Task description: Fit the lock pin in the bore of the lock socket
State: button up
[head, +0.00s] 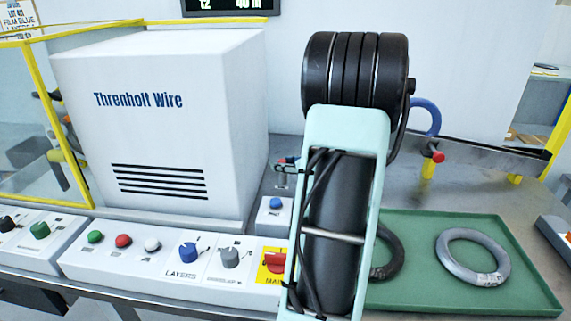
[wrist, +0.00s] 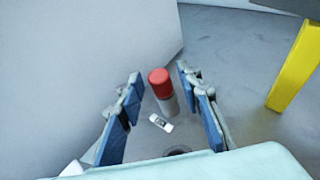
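In the wrist view, the lock pin (wrist: 168,103) has a red cap and a grey shank, with a small white tag beside its foot. My gripper (wrist: 159,78) is open, with its blue-padded fingers to the left and right of the pin. I see clear gaps on both sides and no contact. A dark round opening (wrist: 178,152) shows at the bottom, partly covered by my gripper body; I cannot tell whether it is the lock socket's bore. In the head view my arm hides most of the gripper, and a small red part (head: 283,162) shows left of the arm.
A white machine housing (head: 160,130) stands at left, behind a control panel (head: 160,250). A green tray (head: 425,292) holds a dark coil (head: 388,252) and a grey coil (head: 473,257). A yellow post (wrist: 295,70) is right in the wrist view.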

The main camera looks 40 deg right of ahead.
jog(key=shift+s, duration=0.1)
jog(key=v, duration=1.1)
jog(key=shift+s+r, duration=0.2)
jog(key=shift+s, duration=0.15)
